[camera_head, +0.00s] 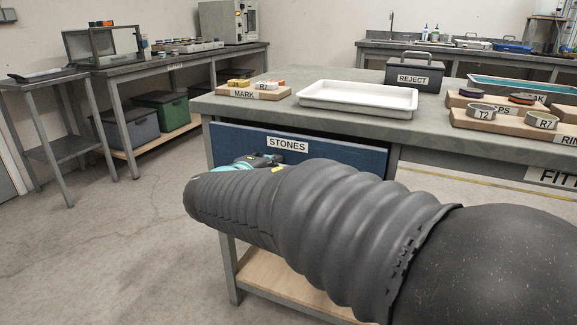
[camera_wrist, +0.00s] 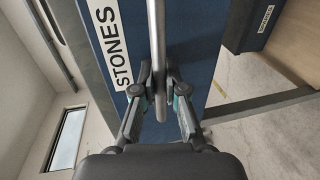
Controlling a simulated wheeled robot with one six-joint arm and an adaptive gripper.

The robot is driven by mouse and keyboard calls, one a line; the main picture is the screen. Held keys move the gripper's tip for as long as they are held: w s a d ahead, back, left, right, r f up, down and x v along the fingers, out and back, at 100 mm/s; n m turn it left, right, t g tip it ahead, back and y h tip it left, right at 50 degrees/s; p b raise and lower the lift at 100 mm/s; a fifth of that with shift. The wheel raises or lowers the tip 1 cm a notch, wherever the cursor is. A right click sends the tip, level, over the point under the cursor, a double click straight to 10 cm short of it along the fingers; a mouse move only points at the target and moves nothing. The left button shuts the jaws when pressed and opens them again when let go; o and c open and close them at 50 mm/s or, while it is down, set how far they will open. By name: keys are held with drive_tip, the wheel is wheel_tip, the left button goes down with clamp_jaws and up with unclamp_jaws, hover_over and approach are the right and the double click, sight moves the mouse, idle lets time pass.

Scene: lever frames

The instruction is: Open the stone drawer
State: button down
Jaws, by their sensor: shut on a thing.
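The stone drawer (camera_head: 340,152) has a blue front with a white STONES label (camera_head: 287,144), under the near edge of the grey workbench. A thin dark gap shows above its front; I cannot tell whether the drawer is slightly out. In the wrist view the blue front (camera_wrist: 195,40) fills the middle, with the label (camera_wrist: 110,45) on the left. A grey bar handle (camera_wrist: 156,45) runs down between my fingers. My gripper (camera_wrist: 160,88) is shut on this handle. In the head view my gripper (camera_head: 258,160) is at the drawer front, and my arm hides the handle.
On the bench stand a white tray (camera_head: 358,87), a REJECT box (camera_head: 413,75), a MARK block (camera_head: 240,93) and label blocks with rings (camera_head: 505,123). A dark labelled bin (camera_wrist: 250,25) shows in the wrist view. The floor left of the bench is clear.

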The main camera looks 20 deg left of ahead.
drive_tip(key=f+b+v, duration=0.1)
drive_tip(key=b+v, duration=0.1)
drive_tip(key=v, duration=0.7)
drive_tip(key=f+b+v, duration=0.2)
drive_tip(key=b+v, duration=0.1)
drive_tip(key=v, duration=0.6)
drive_tip(key=shift+s+a+f+y, duration=0.2)
drive_tip(key=shift+s+a+y, duration=0.05)
drive_tip(key=shift+s+y, duration=0.1)
drive_tip(key=c, duration=1.2)
unclamp_jaws()
drive_tip(key=shift+d, duration=0.1)
drive_tip(key=shift+f, duration=0.1)
drive_tip(key=v, duration=1.2)
